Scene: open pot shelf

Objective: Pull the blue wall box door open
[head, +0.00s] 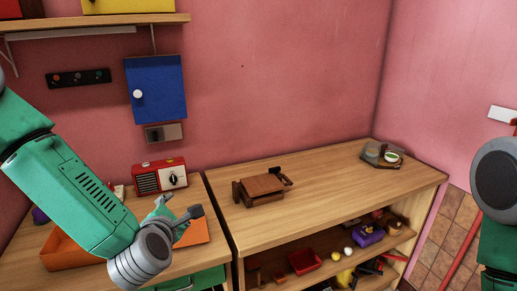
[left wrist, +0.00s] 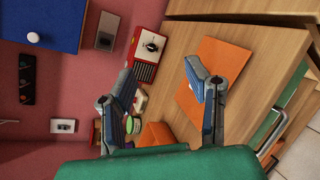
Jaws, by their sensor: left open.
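The blue wall box (head: 165,88) hangs on the pink wall, below a wooden shelf. Its flat blue door looks shut, with a round white knob (head: 138,94) near its left edge. My left gripper (head: 181,208) is open and empty above the left counter, below the box and apart from it. In the left wrist view the open fingers (left wrist: 159,76) show nothing between them that they hold. There the blue box (left wrist: 55,18) is at the top left, its white knob (left wrist: 33,37) in sight. My right gripper is out of view; only part of that arm shows at the right edge.
A red and white radio (head: 160,177) stands on the left counter below the box. An orange container (head: 68,250) is partly behind my left arm. A brown wall socket (head: 163,133) sits under the box and a black switch strip (head: 78,78) left of it.

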